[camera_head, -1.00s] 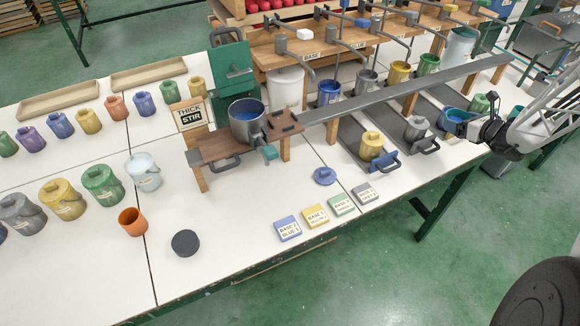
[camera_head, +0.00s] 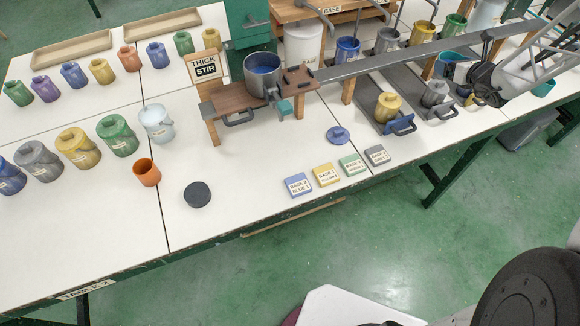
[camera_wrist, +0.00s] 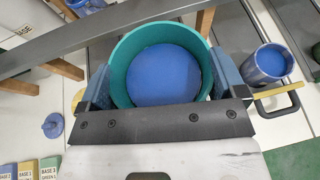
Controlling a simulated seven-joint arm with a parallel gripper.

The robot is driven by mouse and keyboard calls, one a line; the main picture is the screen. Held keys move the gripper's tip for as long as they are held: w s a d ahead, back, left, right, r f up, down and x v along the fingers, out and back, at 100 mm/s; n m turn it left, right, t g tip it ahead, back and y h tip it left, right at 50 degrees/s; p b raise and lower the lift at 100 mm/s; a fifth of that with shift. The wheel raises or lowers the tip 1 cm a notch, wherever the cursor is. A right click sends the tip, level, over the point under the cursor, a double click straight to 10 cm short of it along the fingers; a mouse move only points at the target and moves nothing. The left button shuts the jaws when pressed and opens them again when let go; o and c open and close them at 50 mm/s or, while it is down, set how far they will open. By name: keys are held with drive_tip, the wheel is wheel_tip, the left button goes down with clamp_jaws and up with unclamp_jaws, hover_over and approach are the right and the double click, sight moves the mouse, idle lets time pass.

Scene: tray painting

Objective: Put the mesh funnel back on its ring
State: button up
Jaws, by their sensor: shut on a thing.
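My gripper (camera_wrist: 160,82) has its two blue fingers shut on the sides of a round teal-walled piece (camera_wrist: 119,67), which I take to be the mesh funnel. A flat blue disc fills its inside; I cannot make out mesh. In the head view my gripper (camera_head: 462,80) is at the right, beside the long grey beam, and the teal piece (camera_head: 453,57) is partly hidden by it. I cannot clearly pick out the funnel's ring.
The grey beam (camera_head: 400,62) crosses above the table. A blue-filled pot (camera_wrist: 270,65) stands right of my gripper. A yellow can (camera_head: 388,107) and a grey can (camera_head: 435,94) stand nearby. A pot with blue contents (camera_head: 262,75) sits on the brown stand (camera_head: 230,99).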

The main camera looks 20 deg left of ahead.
sight(196, 187)
drive_tip(key=s+a+f+n+g+y, duration=0.1)
drive_tip(key=s+a, duration=0.2)
drive_tip(key=a, duration=0.2)
drive_tip(key=s+a+f+n+g+y, duration=0.1)
drive_tip(key=s+a, duration=0.2)
drive_tip(key=a, duration=0.3)
drive_tip(key=s+a+f+n+g+y, duration=0.1)
drive_tip(key=s+a, duration=0.3)
drive_tip(key=a, duration=0.2)
drive_tip(key=shift+s+f+n, duration=0.1)
drive_tip(key=shift+f+n, duration=0.05)
drive_tip(key=shift+n, duration=0.25)
drive_tip(key=s+a+f+n+g+y, duration=0.1)
drive_tip(key=s+a+f+n+g, duration=0.15)
drive_tip(key=s+a, duration=0.7)
drive_tip(key=s+a+f+n+g+y, duration=0.1)
drive_tip(key=s+a+n+g, duration=0.3)
drive_tip(key=s, duration=1)
drive_tip(key=s+a+f+n+g+y, duration=0.15)
drive_tip(key=s+a+g, duration=0.25)
drive_tip(key=s+a, duration=0.6)
drive_tip(key=s+f+n+g+h, duration=0.1)
drive_tip(key=s+n+g+h, duration=0.1)
drive_tip(key=s, duration=1.8)
drive_tip(key=shift+s+n, duration=0.4)
drive_tip(key=shift+n, duration=0.4)
drive_tip(key=shift+a+g, duration=0.2)
drive_tip(key=shift+g, duration=0.05)
